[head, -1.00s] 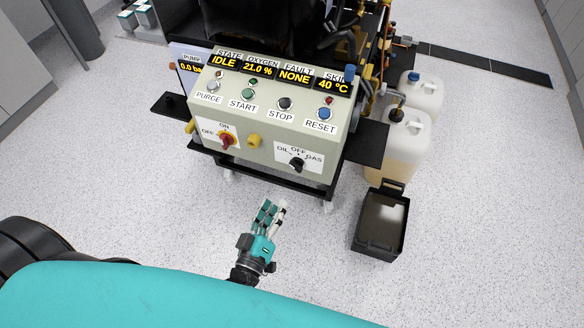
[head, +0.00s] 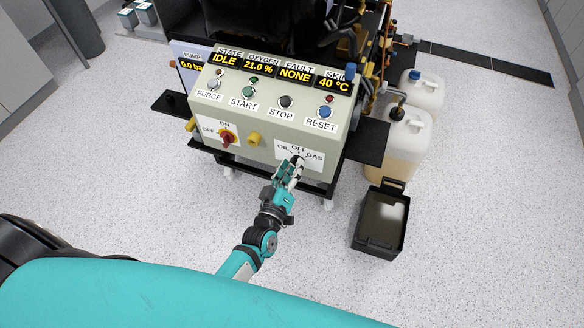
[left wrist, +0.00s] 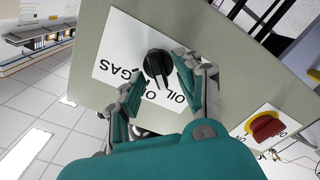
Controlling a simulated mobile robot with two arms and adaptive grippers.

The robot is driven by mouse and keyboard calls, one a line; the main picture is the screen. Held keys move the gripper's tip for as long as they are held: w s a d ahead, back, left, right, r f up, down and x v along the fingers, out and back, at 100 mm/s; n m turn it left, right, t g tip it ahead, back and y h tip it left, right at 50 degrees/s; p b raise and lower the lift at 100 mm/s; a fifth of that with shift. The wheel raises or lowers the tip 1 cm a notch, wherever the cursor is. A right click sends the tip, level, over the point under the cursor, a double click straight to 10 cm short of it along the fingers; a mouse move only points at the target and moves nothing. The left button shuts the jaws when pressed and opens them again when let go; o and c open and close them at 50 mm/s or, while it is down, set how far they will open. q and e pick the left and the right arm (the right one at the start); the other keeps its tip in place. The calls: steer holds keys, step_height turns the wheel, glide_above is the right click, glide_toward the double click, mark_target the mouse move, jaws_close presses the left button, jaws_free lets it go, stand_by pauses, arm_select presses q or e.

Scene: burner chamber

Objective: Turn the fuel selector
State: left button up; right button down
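The fuel selector is a black knob (left wrist: 158,67) on a white plate marked OIL, OFF and GAS, on the front of the beige control panel. In the left wrist view its bar appears to run toward the OFF label. In the head view the selector is largely hidden behind my fingers. My left gripper (head: 293,167) is at the selector's plate. In the left wrist view my left gripper (left wrist: 160,78) is open, with its fingers apart on either side of the knob. I cannot tell whether they touch it. My right gripper is not in view.
Push buttons, including blue RESET (head: 325,112), are above. A black side shelf (head: 362,144), white canisters (head: 404,133) and an open black bin (head: 381,222) are on the right.

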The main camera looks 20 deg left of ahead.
arm_select(q)
jaws_close()
steer(key=shift+m, duration=0.3)
steer(key=shift+d+m+p, duration=0.15)
steer(key=shift+m+p, duration=0.8)
steer(key=shift+m, duration=1.1)
steer(key=shift+d+m+p, duration=0.1)
steer(key=shift+m+p, duration=0.8)
steer(key=shift+m, duration=1.15)
